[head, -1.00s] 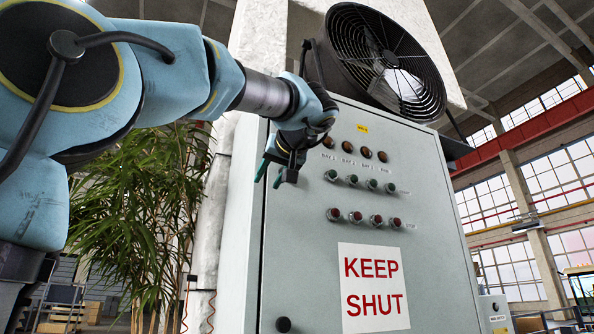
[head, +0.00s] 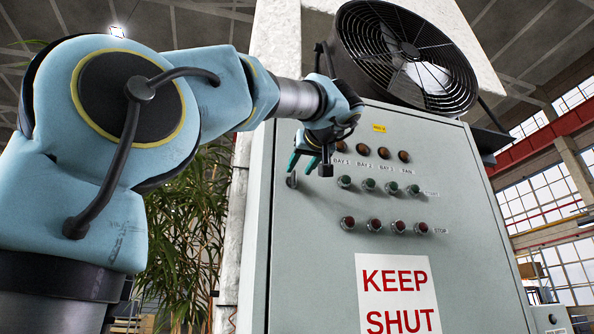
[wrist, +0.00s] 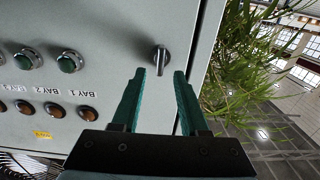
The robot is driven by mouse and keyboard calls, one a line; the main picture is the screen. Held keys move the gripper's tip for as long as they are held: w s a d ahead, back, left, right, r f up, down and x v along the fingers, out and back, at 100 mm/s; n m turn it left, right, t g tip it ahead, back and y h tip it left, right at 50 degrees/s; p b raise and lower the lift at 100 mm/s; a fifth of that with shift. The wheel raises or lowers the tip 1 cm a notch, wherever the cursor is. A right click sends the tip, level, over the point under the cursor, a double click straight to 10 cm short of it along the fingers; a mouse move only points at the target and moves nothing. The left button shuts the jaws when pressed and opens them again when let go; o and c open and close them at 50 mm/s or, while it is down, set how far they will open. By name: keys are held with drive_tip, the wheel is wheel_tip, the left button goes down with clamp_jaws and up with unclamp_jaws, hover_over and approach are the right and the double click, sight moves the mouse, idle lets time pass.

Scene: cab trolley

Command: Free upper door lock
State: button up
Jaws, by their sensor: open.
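The upper door lock (head: 291,180) is a small grey turn handle near the upper left edge of the cabinet door (head: 315,235). In the wrist view the lock (wrist: 161,58) shows its lever running up and down the picture, pointing towards my gripper. My gripper (head: 303,164) is at the door's upper left, close to the lock. In the wrist view my gripper (wrist: 160,73) has its two green fingers apart, with the lock centred at the gap by the fingertips. No contact shows; the exact depth is hard to tell.
Green push buttons (head: 369,184), red stop buttons (head: 375,225) and amber lamps (head: 383,153) stick out right of the lock. A KEEP SHUT sign (head: 396,290) is below. A fan (head: 404,55) sits on top. A plant (head: 190,220) stands left of the cabinet.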

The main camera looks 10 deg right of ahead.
sight(295, 176)
drive_tip(key=w, duration=0.1)
drive_tip(key=w+p, duration=0.1)
drive_tip(key=w, duration=0.2)
drive_tip(key=shift+w+a+p, duration=0.3)
drive_tip(key=shift+w, duration=0.1)
clamp_jaws()
idle(0.3)
